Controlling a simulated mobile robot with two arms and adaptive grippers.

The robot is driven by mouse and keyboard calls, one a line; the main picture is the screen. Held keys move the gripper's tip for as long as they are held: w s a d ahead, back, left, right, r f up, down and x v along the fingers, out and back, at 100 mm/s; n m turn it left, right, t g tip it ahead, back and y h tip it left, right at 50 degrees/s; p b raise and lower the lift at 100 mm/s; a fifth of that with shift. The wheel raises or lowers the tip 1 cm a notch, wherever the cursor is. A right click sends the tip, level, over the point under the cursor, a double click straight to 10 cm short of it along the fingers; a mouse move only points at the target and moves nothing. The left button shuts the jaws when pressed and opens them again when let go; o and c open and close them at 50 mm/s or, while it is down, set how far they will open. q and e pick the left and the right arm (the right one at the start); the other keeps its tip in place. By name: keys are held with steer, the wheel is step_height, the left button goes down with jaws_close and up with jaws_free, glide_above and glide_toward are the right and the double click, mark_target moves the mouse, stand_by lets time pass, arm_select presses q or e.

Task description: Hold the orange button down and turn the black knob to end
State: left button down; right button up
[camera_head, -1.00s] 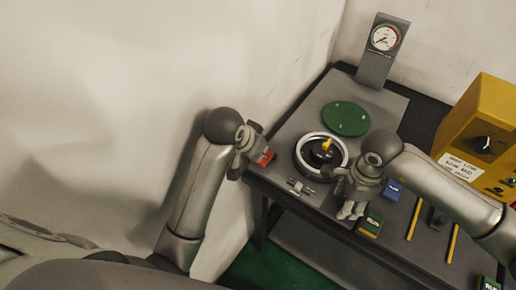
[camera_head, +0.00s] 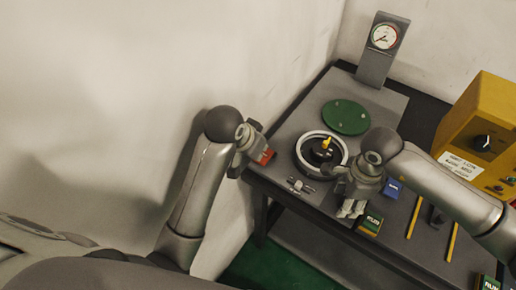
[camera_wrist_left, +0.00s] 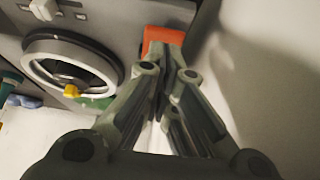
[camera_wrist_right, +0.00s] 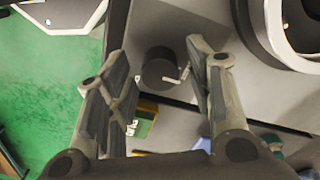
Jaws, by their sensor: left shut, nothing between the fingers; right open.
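The orange button (camera_head: 265,156) is at the left edge of the grey bench. My left gripper (camera_head: 252,150) is shut and empty, its tips at the button. In the left wrist view the tips overlap the orange block (camera_wrist_left: 163,36); I cannot tell how far it is pressed. My right gripper (camera_head: 350,210) is open and empty above the bench's front edge. In the right wrist view a dark round knob-like part (camera_wrist_right: 158,68) with a small metal piece lies between and beyond its fingers. A black knob (camera_head: 484,143) with a white pointer also sits on the yellow box.
A pale ring (camera_head: 302,150) surrounds a dark part with a yellow piece. A green disc (camera_head: 346,117), a gauge (camera_head: 385,37), a small metal fitting (camera_head: 300,187), a blue block (camera_head: 393,188) and yellow sticks (camera_head: 452,242) are around. The yellow box (camera_head: 490,100) stands at right.

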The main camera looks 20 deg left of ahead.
arm_select(q)
steer(key=shift+f, duration=0.15)
steer(key=shift+f, duration=1.55)
stand_by(1.1)
arm_select(e)
steer(key=n, duration=0.9)
stand_by(0.3)
